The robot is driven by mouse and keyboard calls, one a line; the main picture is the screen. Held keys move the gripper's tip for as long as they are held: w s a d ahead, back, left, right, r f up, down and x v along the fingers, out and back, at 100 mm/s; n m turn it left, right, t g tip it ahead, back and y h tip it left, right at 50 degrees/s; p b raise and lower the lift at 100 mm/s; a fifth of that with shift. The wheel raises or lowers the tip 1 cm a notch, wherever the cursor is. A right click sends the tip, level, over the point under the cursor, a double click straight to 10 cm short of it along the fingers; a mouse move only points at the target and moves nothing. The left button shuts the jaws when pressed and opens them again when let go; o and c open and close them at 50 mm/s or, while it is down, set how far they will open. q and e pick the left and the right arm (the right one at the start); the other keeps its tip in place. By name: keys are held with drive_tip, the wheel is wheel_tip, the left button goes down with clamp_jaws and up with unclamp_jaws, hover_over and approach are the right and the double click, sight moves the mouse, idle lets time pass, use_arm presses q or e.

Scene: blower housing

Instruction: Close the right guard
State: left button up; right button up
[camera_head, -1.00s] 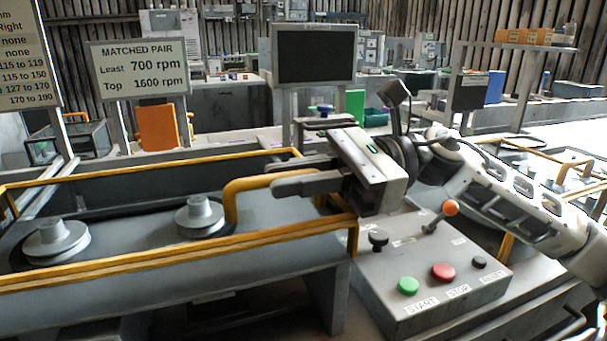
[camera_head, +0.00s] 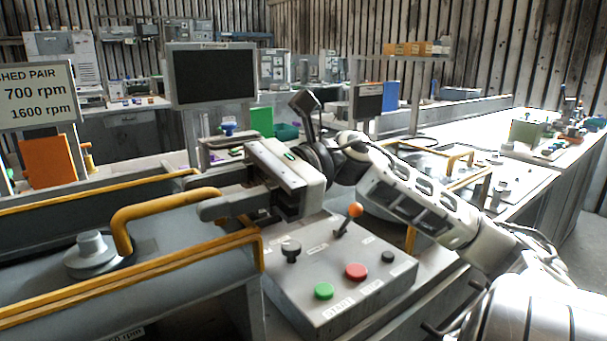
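A yellow-railed guard (camera_head: 225,245) runs along the near bench at left, with a thick yellow handle (camera_head: 160,207). Another yellow-railed guard (camera_head: 470,165) shows behind my arm at right, partly hidden. The frame does not settle which is the right guard. My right gripper (camera_head: 222,193) points left, with its fingers at the handle's right end. The fingers overlap the handle there, so I cannot tell whether they grip it. My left gripper is not in view.
A grey control box (camera_head: 340,265) with a green button (camera_head: 323,291), a red button (camera_head: 356,271) and an orange-topped lever (camera_head: 348,218) stands below my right arm. A grey stepped pulley (camera_head: 92,255) sits on the near bench. A dark screen (camera_head: 211,75) stands behind.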

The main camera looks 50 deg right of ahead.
drive_tip(key=b+v, duration=0.2)
drive_tip(key=v, duration=1.1)
drive_tip(key=shift+s, duration=0.1)
